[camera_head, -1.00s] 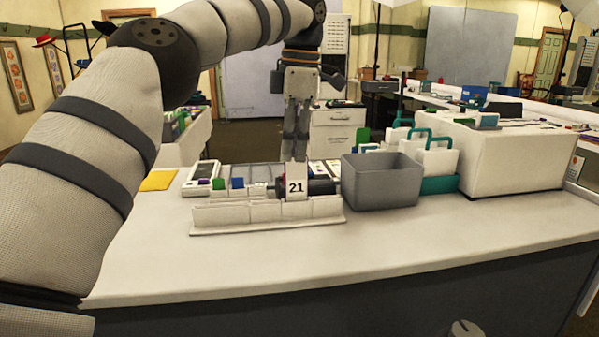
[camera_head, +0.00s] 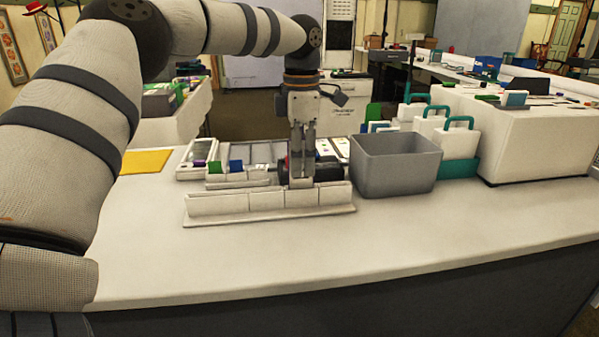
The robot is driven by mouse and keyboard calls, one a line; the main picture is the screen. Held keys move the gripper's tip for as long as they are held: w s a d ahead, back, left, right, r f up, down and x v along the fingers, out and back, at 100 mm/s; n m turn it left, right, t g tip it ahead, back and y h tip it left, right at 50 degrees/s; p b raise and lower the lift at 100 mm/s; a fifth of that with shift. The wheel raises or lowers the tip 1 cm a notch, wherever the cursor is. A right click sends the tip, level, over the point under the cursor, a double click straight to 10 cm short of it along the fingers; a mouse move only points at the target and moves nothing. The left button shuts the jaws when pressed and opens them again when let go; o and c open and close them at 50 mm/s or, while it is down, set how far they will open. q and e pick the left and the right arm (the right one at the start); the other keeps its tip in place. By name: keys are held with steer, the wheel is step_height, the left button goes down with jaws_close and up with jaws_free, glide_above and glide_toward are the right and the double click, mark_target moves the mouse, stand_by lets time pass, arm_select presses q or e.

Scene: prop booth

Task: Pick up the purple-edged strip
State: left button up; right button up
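I cannot clearly make out a purple-edged strip. A small purple patch (camera_head: 199,163) shows at the white-framed device (camera_head: 186,173) on the left of the counter. My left gripper (camera_head: 301,178) points straight down over the white slotted rack (camera_head: 222,206), its fingers close together. A small pale piece shows at its fingertips, and I cannot tell whether it is held or just behind them. The gripper hides part of a dark cylinder (camera_head: 327,169) behind the rack. My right gripper is not in view.
A grey open bin (camera_head: 397,172) stands right of the rack. White holders with teal handles (camera_head: 459,143) and a large white box (camera_head: 535,145) are further right. A yellow sheet (camera_head: 146,161) lies at the left. The counter's front (camera_head: 330,255) is clear.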

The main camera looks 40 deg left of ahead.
arm_select(q)
steer(key=shift+f, duration=0.7)
jaws_close()
step_height(320, 180, up, 10)
steer(key=shift+r+b, duration=0.1)
steer(key=shift+b, duration=0.2)
